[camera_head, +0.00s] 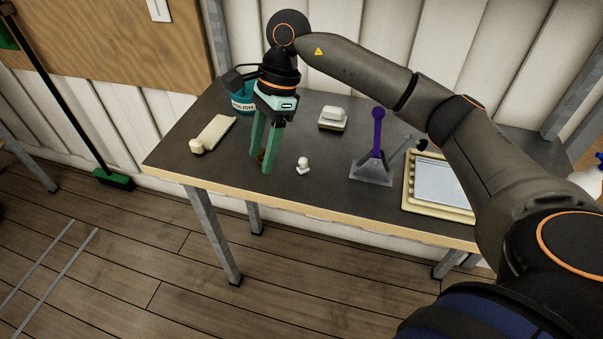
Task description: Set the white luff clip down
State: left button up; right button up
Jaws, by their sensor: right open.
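A small white piece (303,167), which looks like the luff clip, stands on the dark tabletop (290,195) near its front edge. My right gripper (262,164) has green fingers pointing down, close to the tabletop just left of the white piece. Its fingers are apart, and a gap separates them from the white piece. A small brownish thing shows by the fingertips; I cannot tell what it is. My left gripper is out of view.
To the right are a white-topped block (333,117), a purple-handled tool (377,133) and a cream-framed tray (410,190). The front-middle tabletop is mostly clear.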

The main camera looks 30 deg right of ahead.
jog(key=s+a+r+m+y, duration=0.1)
jog(key=s+a+m+y, duration=0.2)
jog(key=a+m+y, duration=0.5)
jog(key=s+a+m+y, duration=0.25)
jog(key=a+y, duration=0.35)
jog(key=a, duration=0.6)
jog(key=w+d+f+m+t+h, duration=0.2)
jog(key=d+f+m+t+h, duration=0.3)
jog(key=m+t, duration=0.65)
jog(key=w+d+f+m+t+h, duration=0.2)
jog(key=d+f+m+t+h, duration=0.3)
jog(key=m, duration=1.1)
jog(key=s+d+f+m+g+h, duration=0.3)
jog(key=s+f+m, duration=0.3)
jog(key=s+f, duration=0.2)
jog(key=s+d+f+m+g+h, duration=0.2)
jog(key=s+f+m, duration=0.5)
jog(key=f, duration=0.6)
jog(key=shift+s+d+f+g+h, duration=0.15)
jog(key=shift+s+d+g+h, duration=0.25)
jog(key=shift+s+d+g, duration=0.4)
